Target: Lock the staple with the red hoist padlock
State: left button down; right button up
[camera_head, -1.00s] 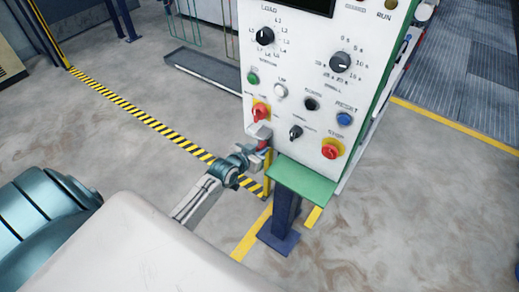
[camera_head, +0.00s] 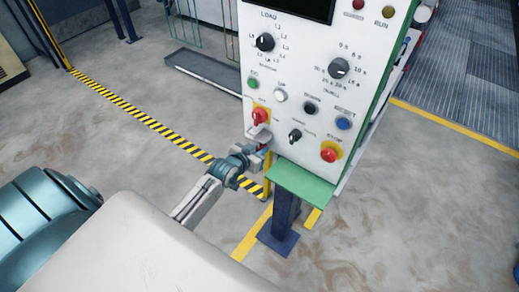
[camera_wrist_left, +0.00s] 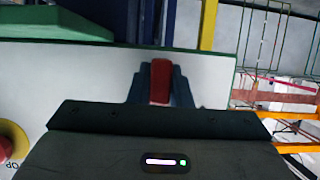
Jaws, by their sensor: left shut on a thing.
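The red hoist padlock shows in the left wrist view (camera_wrist_left: 160,82) as a red block between my left gripper's two dark fingers. My left gripper (camera_head: 264,149) is shut on it, in front of the left edge of the white control panel. Only a sliver of red shows there in the head view. Just above the gripper is a red rotary switch (camera_head: 260,117) on a yellow plate. A grey metal part sits between the switch and the gripper. I cannot make out the staple or the shackle. My right gripper is not in view.
The white panel (camera_head: 300,60) carries several knobs and buttons, including a red stop button (camera_head: 329,155) right of the gripper. A green ledge (camera_head: 301,184) juts out below, on a blue post (camera_head: 284,217). The floor around is open.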

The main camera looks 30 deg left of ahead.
pick_arm(q)
jog(key=shift+r+p, duration=0.4)
jog(key=shift+r, duration=0.1)
jog(key=shift+f, duration=0.4)
jog(key=c, duration=1.3)
grip_release()
jog(key=shift+o, duration=0.2)
jog(key=b+v, duration=0.1)
jog(key=v, duration=0.9)
jog(key=shift+s+b, duration=0.3)
jog(key=shift+s, duration=0.1)
jog(key=shift+r, duration=0.1)
